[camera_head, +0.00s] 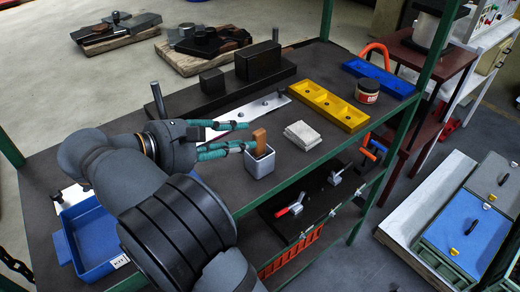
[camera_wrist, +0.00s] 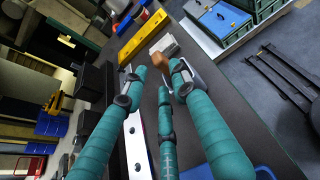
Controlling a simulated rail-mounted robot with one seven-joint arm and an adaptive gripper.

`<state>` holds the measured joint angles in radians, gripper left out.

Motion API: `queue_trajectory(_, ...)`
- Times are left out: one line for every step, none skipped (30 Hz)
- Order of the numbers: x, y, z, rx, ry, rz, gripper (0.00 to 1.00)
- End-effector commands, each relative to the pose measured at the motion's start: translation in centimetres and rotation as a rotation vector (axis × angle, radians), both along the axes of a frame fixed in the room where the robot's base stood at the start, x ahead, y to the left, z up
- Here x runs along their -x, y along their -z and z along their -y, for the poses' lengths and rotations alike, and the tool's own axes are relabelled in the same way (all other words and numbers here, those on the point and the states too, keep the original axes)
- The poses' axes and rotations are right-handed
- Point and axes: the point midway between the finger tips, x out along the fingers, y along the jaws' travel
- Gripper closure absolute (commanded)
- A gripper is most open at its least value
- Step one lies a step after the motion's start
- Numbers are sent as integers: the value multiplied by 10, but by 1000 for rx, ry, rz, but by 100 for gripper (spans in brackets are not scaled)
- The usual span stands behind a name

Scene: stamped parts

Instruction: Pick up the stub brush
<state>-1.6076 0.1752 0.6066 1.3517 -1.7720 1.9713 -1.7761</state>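The stub brush (camera_head: 259,139) shows as a brown wooden handle sticking up out of a small grey square cup (camera_head: 260,165) near the shelf's front edge. Its lower part is hidden inside the cup. My gripper (camera_head: 250,135), with teal wrapped fingers, reaches in from the left, its fingertips close beside the handle and above the cup. The fingers are spread apart with nothing between them. In the wrist view the brown handle (camera_wrist: 160,61) lies just beyond the fingertips, and the cup (camera_wrist: 187,77) is partly hidden behind one finger. I cannot tell whether a finger touches the handle.
A pale stack of pads (camera_head: 303,134) lies right of the cup. Beyond it are a yellow compartment tray (camera_head: 328,104), a round tin (camera_head: 367,90) and a blue tray (camera_head: 380,76). A blue bin (camera_head: 90,240) stands at the left. Green posts frame the shelf.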

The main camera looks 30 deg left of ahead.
Motion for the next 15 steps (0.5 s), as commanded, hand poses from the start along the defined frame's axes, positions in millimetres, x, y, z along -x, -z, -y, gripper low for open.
queue_trajectory(-3, 2, 2, 1, 1, 0, 72)
queue_trajectory(-5, 2, 2, 0, 1, 0, 72)
queue_trajectory(-7, 3, 3, 0, 1, 0, 72)
queue_trajectory(-10, 4, 4, 2, 1, 0, 72)
queue_trajectory(-12, 5, 6, 2, 1, 0, 72)
queue_trajectory(-17, 6, 8, 2, 1, -1, 72)
queue_trajectory(-21, 8, 10, 3, 3, -1, 72)
queue_trajectory(-25, 9, 12, 3, 3, -1, 72)
queue_trajectory(-31, 11, 14, 4, 3, -2, 72)
queue_trajectory(-35, 13, 16, 3, 3, -1, 72)
queue_trajectory(-38, 15, 17, 2, 1, -1, 72)
queue_trajectory(-43, 17, 19, 3, 2, 0, 72)
queue_trajectory(-45, 18, 19, 2, 0, 0, 72)
queue_trajectory(-47, 19, 20, 1, 1, 0, 72)
queue_trajectory(-49, 20, 21, 1, 0, 0, 72)
